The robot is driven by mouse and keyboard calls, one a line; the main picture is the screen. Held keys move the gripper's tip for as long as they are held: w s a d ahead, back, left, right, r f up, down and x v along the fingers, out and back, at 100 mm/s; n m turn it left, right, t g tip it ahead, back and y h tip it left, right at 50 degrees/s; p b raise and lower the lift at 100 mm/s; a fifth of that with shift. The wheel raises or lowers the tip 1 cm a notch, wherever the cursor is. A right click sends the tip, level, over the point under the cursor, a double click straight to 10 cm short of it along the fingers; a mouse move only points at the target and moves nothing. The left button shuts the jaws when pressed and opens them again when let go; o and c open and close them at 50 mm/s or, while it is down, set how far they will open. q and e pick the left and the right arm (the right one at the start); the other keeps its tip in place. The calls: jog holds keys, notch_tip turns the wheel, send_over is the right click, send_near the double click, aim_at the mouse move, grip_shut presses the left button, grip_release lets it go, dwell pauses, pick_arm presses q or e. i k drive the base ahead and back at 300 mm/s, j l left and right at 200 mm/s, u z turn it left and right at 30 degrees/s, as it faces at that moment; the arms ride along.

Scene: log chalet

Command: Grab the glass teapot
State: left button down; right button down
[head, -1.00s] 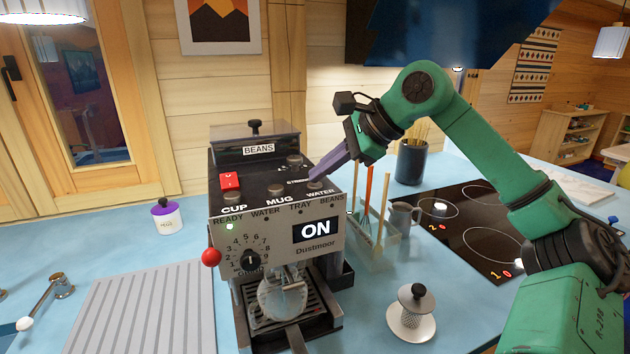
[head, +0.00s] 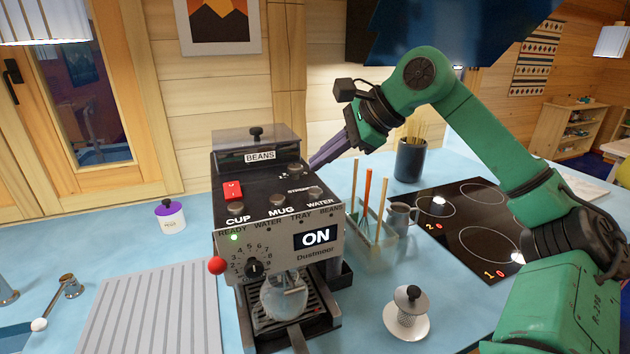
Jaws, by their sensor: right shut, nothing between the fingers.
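A clear glass teapot (head: 284,296) sits on the drip tray of the coffee machine (head: 262,205), under its spout. Part of it is hidden behind the machine's front handle and body. My right gripper (head: 316,163) is shut and empty. Its fingertips are at the right side of the machine's top, near the round buttons (head: 315,193); I cannot tell whether they touch the machine. The gripper is well above and behind the teapot. My left gripper is out of view.
The cooktop (head: 470,225) lies further right. A ridged grey drainboard (head: 150,310) and a purple-lidded jar (head: 170,215) are to the left.

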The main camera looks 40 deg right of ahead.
aim_at(273, 302)
jog(key=k, duration=1.5)
